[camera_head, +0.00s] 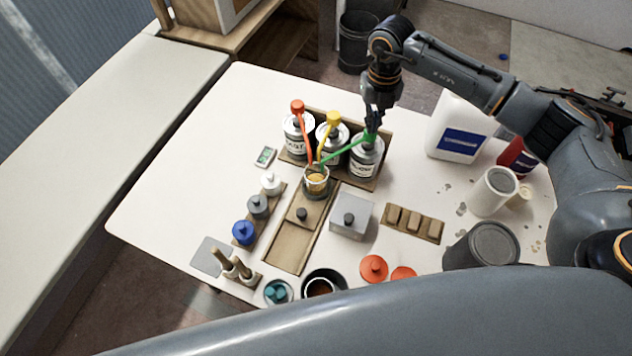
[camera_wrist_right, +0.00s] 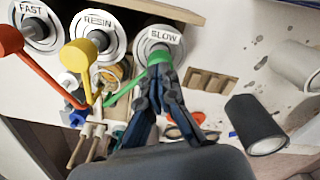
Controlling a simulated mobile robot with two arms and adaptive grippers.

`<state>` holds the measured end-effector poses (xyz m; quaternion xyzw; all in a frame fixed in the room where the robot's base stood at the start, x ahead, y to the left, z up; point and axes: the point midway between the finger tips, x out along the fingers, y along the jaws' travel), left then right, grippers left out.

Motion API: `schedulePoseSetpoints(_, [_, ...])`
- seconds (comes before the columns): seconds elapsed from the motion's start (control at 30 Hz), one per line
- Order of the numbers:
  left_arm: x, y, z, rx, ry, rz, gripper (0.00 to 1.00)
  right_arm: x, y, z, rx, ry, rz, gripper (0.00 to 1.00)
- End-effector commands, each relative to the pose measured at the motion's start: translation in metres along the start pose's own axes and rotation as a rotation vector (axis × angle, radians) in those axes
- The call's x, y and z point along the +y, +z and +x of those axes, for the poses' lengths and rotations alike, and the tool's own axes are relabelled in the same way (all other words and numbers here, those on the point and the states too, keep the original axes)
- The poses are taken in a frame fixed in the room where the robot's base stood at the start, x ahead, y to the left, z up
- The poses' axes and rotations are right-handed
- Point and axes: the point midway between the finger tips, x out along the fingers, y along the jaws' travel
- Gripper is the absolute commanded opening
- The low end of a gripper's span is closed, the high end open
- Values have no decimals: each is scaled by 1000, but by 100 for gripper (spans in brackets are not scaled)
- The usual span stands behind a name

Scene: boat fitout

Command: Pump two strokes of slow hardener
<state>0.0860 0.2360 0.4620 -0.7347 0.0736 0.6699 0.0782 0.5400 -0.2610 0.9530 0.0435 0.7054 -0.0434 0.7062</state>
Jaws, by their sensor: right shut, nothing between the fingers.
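The slow hardener can (camera_head: 366,160) stands at the right end of a wooden rack, with a green pump head (camera_head: 369,137) and a long green spout reaching left over a small cup (camera_head: 316,180) with amber liquid in it. Its SLOW label (camera_wrist_right: 163,36) shows in the right wrist view. My right gripper (camera_head: 373,126) points down, shut and empty, right at the top of the green pump head; the wrist view shows its fingers (camera_wrist_right: 165,95) beside the green part. Whether they touch it I cannot tell. My left gripper is not in view.
A resin can (camera_head: 332,148) with a yellow pump and a fast can (camera_head: 297,140) with a red pump stand left of the slow can. A white jug (camera_head: 458,126) stands to the right. A grey box (camera_head: 351,219) and wooden blocks (camera_head: 414,222) lie in front.

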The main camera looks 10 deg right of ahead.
Motion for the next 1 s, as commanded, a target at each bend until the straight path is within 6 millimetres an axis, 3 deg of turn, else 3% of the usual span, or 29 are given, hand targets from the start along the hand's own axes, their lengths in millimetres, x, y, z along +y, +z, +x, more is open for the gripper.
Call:
schedulePoseSetpoints(0.3, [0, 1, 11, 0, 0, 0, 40, 0, -1, 15, 4, -1, -1, 0])
schedulePoseSetpoints(0.53, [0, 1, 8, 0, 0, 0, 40, 0, -2, 13, 5, -1, -1, 0])
schedulePoseSetpoints(1.0, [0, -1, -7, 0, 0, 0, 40, 0, -1, -13, 4, -1, 0, 0])
